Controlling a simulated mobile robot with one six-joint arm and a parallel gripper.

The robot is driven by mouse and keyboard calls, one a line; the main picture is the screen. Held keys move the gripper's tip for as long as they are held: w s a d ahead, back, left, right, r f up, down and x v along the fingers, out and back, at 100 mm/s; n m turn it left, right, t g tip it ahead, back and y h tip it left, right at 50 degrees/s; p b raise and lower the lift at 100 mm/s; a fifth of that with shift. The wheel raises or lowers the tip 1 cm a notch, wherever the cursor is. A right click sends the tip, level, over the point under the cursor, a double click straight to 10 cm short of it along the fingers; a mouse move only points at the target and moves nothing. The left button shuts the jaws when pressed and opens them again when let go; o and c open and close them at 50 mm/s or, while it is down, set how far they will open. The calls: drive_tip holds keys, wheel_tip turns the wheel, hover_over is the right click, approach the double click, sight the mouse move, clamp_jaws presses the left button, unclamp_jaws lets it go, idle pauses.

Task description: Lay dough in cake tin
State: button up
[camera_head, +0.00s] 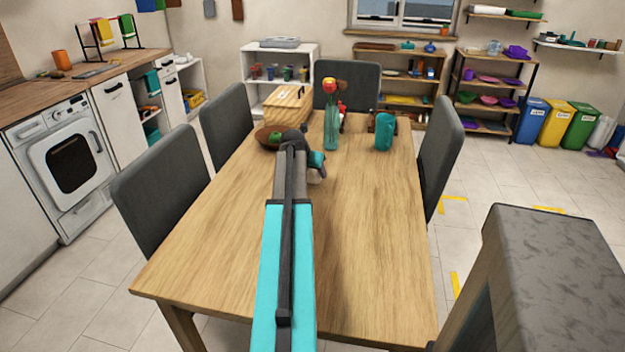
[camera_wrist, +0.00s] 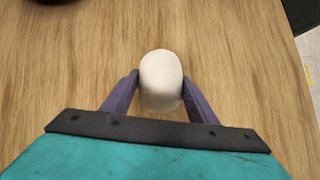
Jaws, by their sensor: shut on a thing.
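A pale, rounded piece of dough (camera_wrist: 161,80) sits between the two fingers of my gripper (camera_wrist: 160,88) in the wrist view. The fingers touch it on both sides, and the gripper is shut on it. Bare wood of the table lies beneath and around it. In the head view my arm reaches out over the table and largely hides my gripper (camera_head: 316,172) and the dough. I cannot tell how high the dough is above the tabletop. I do not make out a cake tin in either view.
The wooden table (camera_head: 210,240) is clear at its near part. At its far end stand a wooden bread box (camera_head: 288,104), a brown bowl (camera_head: 264,138) with fruit, a green vase (camera_head: 331,130) with flowers and a teal jug (camera_head: 384,132). Grey chairs (camera_head: 160,185) surround it.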

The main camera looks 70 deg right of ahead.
idle(0.3)
drive_tip(key=shift+f, duration=1.7)
drive_tip(key=shift+f, duration=0.1)
drive_tip(key=o, duration=1.3)
drive_tip(key=v, duration=1.2)
